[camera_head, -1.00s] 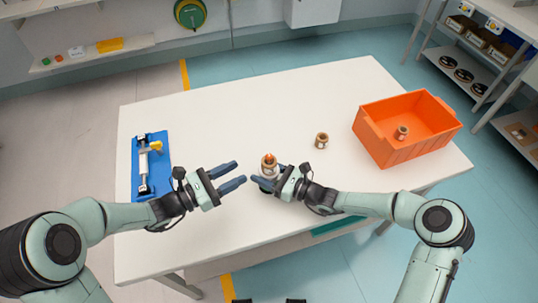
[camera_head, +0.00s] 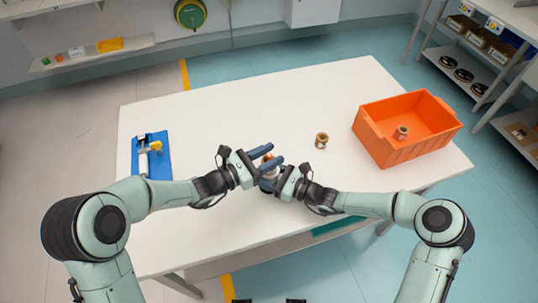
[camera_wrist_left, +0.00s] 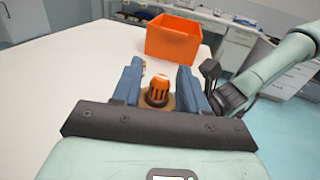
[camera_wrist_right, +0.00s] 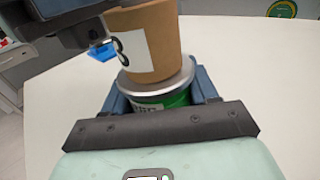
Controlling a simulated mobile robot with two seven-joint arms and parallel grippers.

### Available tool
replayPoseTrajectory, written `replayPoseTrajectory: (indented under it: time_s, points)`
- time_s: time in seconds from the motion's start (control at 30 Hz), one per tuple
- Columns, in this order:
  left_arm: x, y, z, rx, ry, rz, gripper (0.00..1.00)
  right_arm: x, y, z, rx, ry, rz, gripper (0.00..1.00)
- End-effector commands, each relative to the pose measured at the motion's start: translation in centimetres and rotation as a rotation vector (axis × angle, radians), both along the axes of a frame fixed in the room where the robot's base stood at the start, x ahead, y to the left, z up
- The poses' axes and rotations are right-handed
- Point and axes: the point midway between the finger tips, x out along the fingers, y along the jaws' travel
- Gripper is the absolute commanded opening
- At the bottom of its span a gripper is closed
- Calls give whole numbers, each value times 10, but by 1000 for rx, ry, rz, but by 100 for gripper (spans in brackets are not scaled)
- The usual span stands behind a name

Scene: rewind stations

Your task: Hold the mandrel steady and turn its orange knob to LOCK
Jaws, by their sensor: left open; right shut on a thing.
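The mandrel stands upright on the table, with a tan sleeve (camera_wrist_right: 155,42) around it above a silver flange (camera_wrist_right: 160,78) and a green labelled base (camera_wrist_right: 176,99). Its orange knob (camera_wrist_left: 157,90) is on top. My right gripper (camera_wrist_right: 160,97) is shut on the base, one finger on each side. My left gripper (camera_head: 268,159) is open at the mandrel's top. In the left wrist view the knob is between its two blue fingers (camera_wrist_left: 158,86), with gaps on both sides. In the head view the fingers hide most of the mandrel. Any LOCK mark is not readable.
Another tan roll (camera_head: 321,140) stands on the white table (camera_head: 230,110) to the right. An orange crate (camera_head: 393,153) with a roll (camera_head: 401,132) inside is at the right end. A blue board (camera_head: 160,165) with a yellow-handled device lies at the left. The table's back is clear.

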Motion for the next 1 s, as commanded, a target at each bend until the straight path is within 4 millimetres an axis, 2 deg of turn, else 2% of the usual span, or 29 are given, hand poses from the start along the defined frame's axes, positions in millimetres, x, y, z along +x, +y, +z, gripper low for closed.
replayPoseTrajectory:
  time_s: [0.03,0.13,0.17,0.37,0.8,1.0]
  points:
    - [0,0,0,0,0,0,36,0,0,0,1,0,0,18]
    - [0,0,0,0,0,0,4,0,0,0,0,-1,0,18]
    - [0,0,0,0,0,0,0,0,0,0,0,-1,0,18]
    - [0,0,1,-4,0,16,0,0,0,0,1,0,0,18]
    - [0,-2,2,-6,-2,249,0,0,0,0,1,0,1,18]
    - [1,-1,1,-2,-3,279,0,0,0,0,0,1,1,18]
